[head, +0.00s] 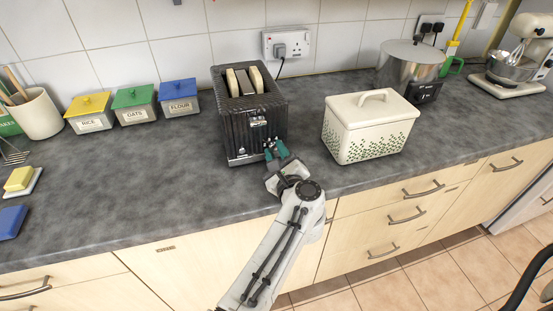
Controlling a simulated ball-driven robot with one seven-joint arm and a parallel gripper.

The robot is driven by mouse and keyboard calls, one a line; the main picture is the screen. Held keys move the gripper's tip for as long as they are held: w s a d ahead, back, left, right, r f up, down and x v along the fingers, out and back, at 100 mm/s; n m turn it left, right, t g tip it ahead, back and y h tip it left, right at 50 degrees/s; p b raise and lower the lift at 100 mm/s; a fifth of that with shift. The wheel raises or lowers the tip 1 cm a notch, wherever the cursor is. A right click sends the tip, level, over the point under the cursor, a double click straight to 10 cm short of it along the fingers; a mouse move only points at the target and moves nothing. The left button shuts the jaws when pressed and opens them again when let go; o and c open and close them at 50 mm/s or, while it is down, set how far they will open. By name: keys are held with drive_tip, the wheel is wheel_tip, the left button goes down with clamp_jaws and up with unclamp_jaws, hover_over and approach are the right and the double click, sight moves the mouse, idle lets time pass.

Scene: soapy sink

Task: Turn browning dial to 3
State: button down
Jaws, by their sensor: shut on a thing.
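A black ribbed toaster (236,132) stands on the dark grey worktop, with slices of bread (244,82) in its top slots. A small panel with controls is on its front face; the browning dial itself is too small and covered to make out, and its setting cannot be read. My gripper (272,149) has green fingers at the lower right of the toaster's front face. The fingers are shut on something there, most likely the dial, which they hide.
A cream bread bin (370,127) with a leaf pattern stands right of the toaster. Left are a blue-lidded flour tin (179,98), a green-lidded oats tin (135,104) and a yellow-lidded rice tin (90,113). A wall socket (287,45) is behind.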

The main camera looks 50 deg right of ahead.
drive_tip(key=n+b, duration=0.2)
drive_tip(key=n, duration=0.1)
drive_tip(key=n+b, duration=0.1)
drive_tip(key=b, duration=0.1)
drive_tip(key=shift+f+n, duration=0.3)
drive_tip(key=shift+n, duration=0.1)
drive_tip(key=n+b, duration=0.3)
drive_tip(key=shift+n, duration=0.3)
drive_tip(key=n+b, duration=0.3)
drive_tip(key=shift+n, duration=0.3)
drive_tip(key=shift+r+n+b, duration=0.15)
drive_tip(key=shift+n+b, duration=1.25)
drive_tip(key=shift+n, duration=0.3)
drive_tip(key=c, duration=0.9)
unclamp_jaws()
drive_tip(key=shift+r, duration=0.1)
